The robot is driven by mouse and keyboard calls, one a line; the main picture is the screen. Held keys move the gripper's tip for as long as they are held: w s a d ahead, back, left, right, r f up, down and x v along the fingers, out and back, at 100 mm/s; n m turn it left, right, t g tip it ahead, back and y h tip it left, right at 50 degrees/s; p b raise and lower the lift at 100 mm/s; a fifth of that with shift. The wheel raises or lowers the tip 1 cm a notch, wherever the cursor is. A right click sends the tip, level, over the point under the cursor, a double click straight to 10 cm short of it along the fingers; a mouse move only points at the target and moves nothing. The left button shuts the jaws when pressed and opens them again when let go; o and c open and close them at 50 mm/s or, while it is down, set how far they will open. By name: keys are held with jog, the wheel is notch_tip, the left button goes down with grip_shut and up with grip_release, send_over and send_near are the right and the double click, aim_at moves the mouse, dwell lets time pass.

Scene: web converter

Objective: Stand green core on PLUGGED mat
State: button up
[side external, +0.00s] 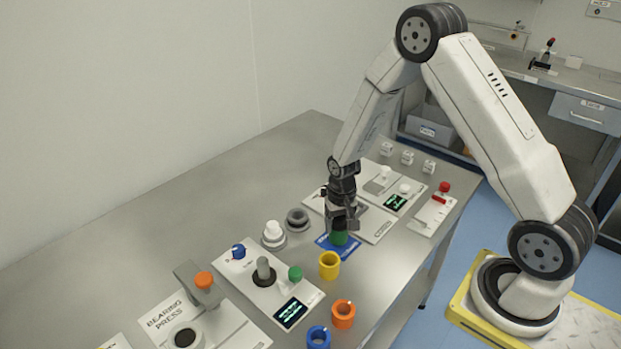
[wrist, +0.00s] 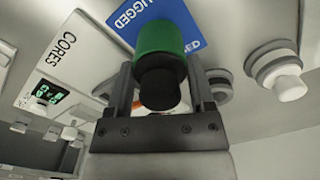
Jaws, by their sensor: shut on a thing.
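My gripper (side external: 342,224) points straight down over the blue PLUGGED mat (side external: 322,241). It is shut on the green core (side external: 339,239), which is upright within the mat's outline. In the wrist view the gripper's fingers (wrist: 160,82) stand on both sides of a black plug (wrist: 160,92) in the end of the green core (wrist: 164,40) nearest the camera. The blue mat (wrist: 128,20) shows behind the core, its lettering partly covered. I cannot tell whether the core touches the mat or hangs just above it.
A yellow core (side external: 329,265) stands close in front of the mat. Orange (side external: 343,314) and blue (side external: 318,337) cores stand nearer the camera. A grey ring part (side external: 297,219) and a white-topped part (side external: 273,235) stand left of the mat. The CORES panel (wrist: 55,52) lies beside it.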

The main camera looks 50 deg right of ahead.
jog(key=shift+f, duration=0.55)
jog(key=shift+f, duration=0.15)
jog(key=o, duration=1.1)
jog(key=shift+r, duration=6.15)
